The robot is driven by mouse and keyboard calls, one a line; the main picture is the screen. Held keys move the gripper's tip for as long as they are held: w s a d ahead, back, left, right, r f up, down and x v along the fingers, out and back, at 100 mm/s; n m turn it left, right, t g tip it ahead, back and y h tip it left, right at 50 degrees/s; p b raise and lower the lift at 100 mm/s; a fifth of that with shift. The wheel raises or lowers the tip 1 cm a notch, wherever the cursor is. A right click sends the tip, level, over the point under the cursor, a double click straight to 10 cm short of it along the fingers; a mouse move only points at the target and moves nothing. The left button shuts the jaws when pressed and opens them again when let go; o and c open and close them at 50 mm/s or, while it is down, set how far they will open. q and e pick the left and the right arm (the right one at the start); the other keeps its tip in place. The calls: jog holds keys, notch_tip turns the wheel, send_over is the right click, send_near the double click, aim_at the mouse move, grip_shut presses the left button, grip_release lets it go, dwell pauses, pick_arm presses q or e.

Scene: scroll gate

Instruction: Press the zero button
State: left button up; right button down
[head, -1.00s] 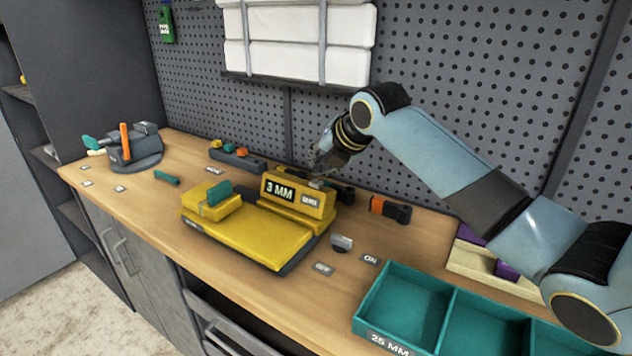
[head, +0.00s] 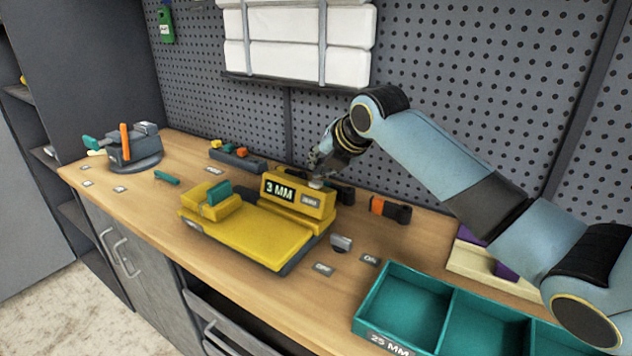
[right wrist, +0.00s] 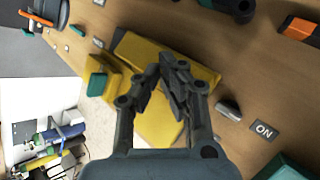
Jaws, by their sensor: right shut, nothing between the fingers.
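A yellow measuring machine (head: 245,238) stands on the bench. Its raised block carries a display (head: 279,190) reading 3 MM. A small grey label (head: 310,201) is on the same block's front; its text is too small to read. A small pale button (head: 316,184) shows on top of the block. My right gripper (head: 318,172) is shut and empty, with its fingertips just above that button; I cannot tell whether they touch. In the right wrist view the shut fingers (right wrist: 168,72) point at the yellow machine (right wrist: 190,62) and hide part of it. My left gripper is not in view.
A grey knob (head: 341,243) lies near the ON label (head: 370,260) and another label. A teal divided tray (head: 405,300) is at the front right. An orange-and-black tool (head: 390,209) lies behind. A vise (head: 133,148) stands far left. The pegboard (head: 480,100) bounds the back.

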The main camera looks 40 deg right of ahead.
aim_at(319, 180)
jog(key=shift+f, duration=0.75)
dwell(0.7)
jog(key=shift+r+p, duration=0.75)
jog(key=shift+r, duration=0.2)
notch_tip(319, 180, up, 5)
jog(key=p, duration=0.5)
jog(key=shift+r, duration=0.1)
dwell(0.7)
